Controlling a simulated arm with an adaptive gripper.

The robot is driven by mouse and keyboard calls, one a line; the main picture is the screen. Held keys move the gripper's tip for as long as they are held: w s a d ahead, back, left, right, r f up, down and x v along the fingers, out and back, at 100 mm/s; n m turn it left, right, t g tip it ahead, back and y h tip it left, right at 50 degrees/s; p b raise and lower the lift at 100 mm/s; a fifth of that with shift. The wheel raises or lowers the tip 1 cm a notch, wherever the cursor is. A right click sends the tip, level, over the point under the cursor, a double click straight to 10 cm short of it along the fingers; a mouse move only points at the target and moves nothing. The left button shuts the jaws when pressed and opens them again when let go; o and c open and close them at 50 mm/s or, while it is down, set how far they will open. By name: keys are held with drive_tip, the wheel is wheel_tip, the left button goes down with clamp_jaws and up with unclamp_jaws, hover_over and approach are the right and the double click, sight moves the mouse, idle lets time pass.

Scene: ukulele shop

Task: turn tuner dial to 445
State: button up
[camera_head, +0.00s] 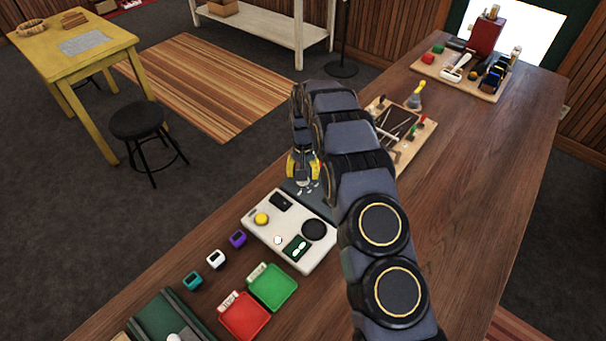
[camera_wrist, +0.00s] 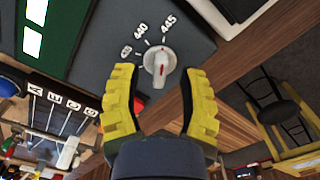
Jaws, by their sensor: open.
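The tuner dial (camera_wrist: 160,63) is a pale round knob with a raised grip and a red mark, on a dark grey panel (camera_wrist: 100,40). White labels around it read 440 and 445, with a partly unclear one to the left. I cannot tell exactly which label the mark points to. My gripper (camera_wrist: 158,74) is open, its yellow fingers on either side of the dial with gaps showing. In the head view, my gripper (camera_head: 303,170) is low over the dark panel (camera_head: 318,199); my arm hides part of it and the dial is unclear.
A white device (camera_head: 268,238) adjoins the panel. Small clip tuners (camera_head: 215,259), a green tray (camera_head: 272,287) and a red tray (camera_head: 244,316) lie nearer. A tool board (camera_head: 412,130) is beyond my arm. The table's right side is clear.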

wheel_tip(320, 180, up, 11)
idle(0.3)
drive_tip(key=s+d+r+n, duration=0.1)
drive_tip(key=s+d+r, duration=0.2)
drive_tip(key=s+r, duration=1.3)
drive_tip(key=s+d+n+g, duration=0.1)
drive_tip(key=s+d, duration=0.1)
drive_tip(key=s, duration=2.3)
drive_tip(key=shift+f+g, duration=0.4)
drive_tip(key=shift+f, duration=0.05)
drive_tip(key=shift+s, duration=0.1)
